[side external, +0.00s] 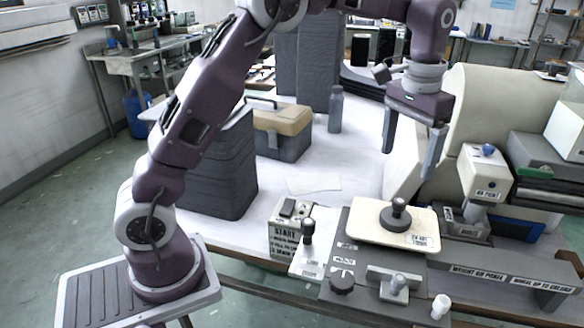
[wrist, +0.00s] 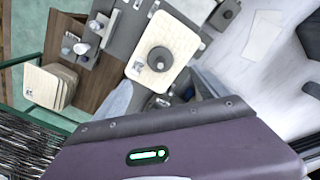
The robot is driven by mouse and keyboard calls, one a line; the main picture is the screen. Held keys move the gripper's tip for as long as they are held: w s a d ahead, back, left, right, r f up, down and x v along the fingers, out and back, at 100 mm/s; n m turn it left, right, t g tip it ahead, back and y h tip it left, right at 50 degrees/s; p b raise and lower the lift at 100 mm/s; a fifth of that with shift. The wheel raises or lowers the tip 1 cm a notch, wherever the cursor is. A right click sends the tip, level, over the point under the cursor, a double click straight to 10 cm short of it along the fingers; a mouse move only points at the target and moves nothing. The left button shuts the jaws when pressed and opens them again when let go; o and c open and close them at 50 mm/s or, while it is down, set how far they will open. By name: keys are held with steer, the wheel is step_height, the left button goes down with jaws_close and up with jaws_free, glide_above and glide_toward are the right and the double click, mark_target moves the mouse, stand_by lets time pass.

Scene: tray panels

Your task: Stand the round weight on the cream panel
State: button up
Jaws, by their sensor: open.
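The round weight (side external: 396,219), a dark disc with a knob on top, stands upright on the cream panel (side external: 368,218) in the side external view. The cream panel lies flat on the grey fixture, with a printed label at its near right corner. In the wrist view the weight (wrist: 160,59) sits on the cream panel (wrist: 184,37), inside its edges. My gripper (side external: 411,158) is open and empty, fingers pointing down, above the weight and panel and clear of both.
A small box marked START (side external: 285,232) and a black-knobbed lever (side external: 308,232) stand left of the panel. A dark knob (side external: 342,281) and a clamp (side external: 394,286) are in front. Stacked cream panels (wrist: 47,87) show in the wrist view.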

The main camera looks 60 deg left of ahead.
steer(key=s+a+r+t, duration=0.1)
steer(key=s+r, duration=0.3)
steer(key=s, duration=0.3)
steer(key=s+r+t, duration=0.2)
steer(key=s+r, duration=0.2)
steer(key=s, duration=0.4)
steer(key=s+f+t, duration=0.1)
steer(key=s+f, duration=0.1)
steer(key=s, duration=0.5)
steer(key=s+f+t, duration=0.1)
steer(key=s+f, duration=0.2)
steer(key=s, duration=0.5)
steer(key=shift+s+a, duration=0.3)
